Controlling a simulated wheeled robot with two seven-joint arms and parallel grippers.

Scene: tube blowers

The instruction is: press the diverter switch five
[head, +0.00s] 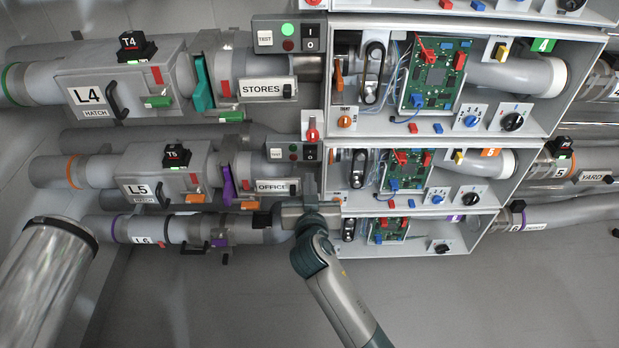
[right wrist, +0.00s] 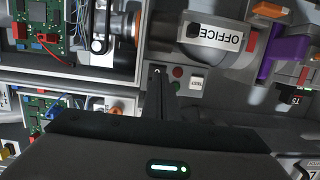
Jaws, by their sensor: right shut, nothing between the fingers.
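The row five control box (head: 293,153) carries a TEST button, two small lights and a black rocker switch (head: 310,153). A second black switch (head: 294,188) sits at the end of the OFFICE plate (head: 272,187). No label I can read says which is the diverter switch. My right gripper (head: 308,185) is shut and empty, just below the control box in the head view. Contact cannot be told. My left gripper is out of view.
The L5 hatch box (head: 165,172) and a purple lever (head: 228,185) stand to the left. An open cabinet (head: 425,178) with a circuit board (head: 405,170) is at the right. The L6 pipe (head: 180,229) runs below.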

